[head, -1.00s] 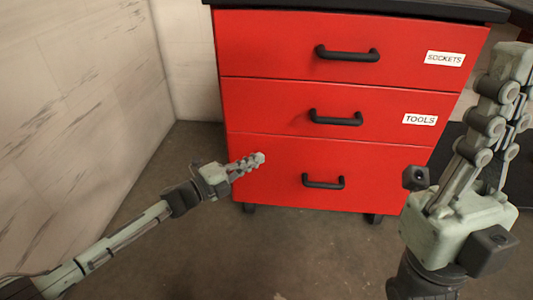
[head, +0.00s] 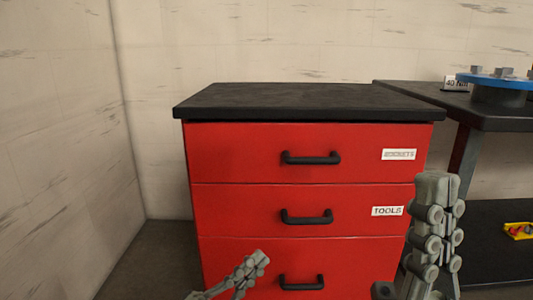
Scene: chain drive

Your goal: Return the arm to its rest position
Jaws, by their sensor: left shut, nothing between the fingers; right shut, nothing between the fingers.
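My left gripper (head: 256,263) is low in the head view, in front of the lowest drawer of the red cabinet (head: 193,215). It is shut and empty, and most of its arm is below the picture. My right gripper (head: 438,185) points up at the lower right, in front of the cabinet's right edge. It is shut and empty. Neither gripper holds a drawer handle.
The cabinet's drawers look closed; labels read SOCKETS (head: 399,154) and TOOLS (head: 387,211). Its black top (head: 300,100) is bare. A dark table (head: 500,118) at the right bears a blue round part (head: 500,83). A yellow-and-red item (head: 519,231) lies on its lower shelf.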

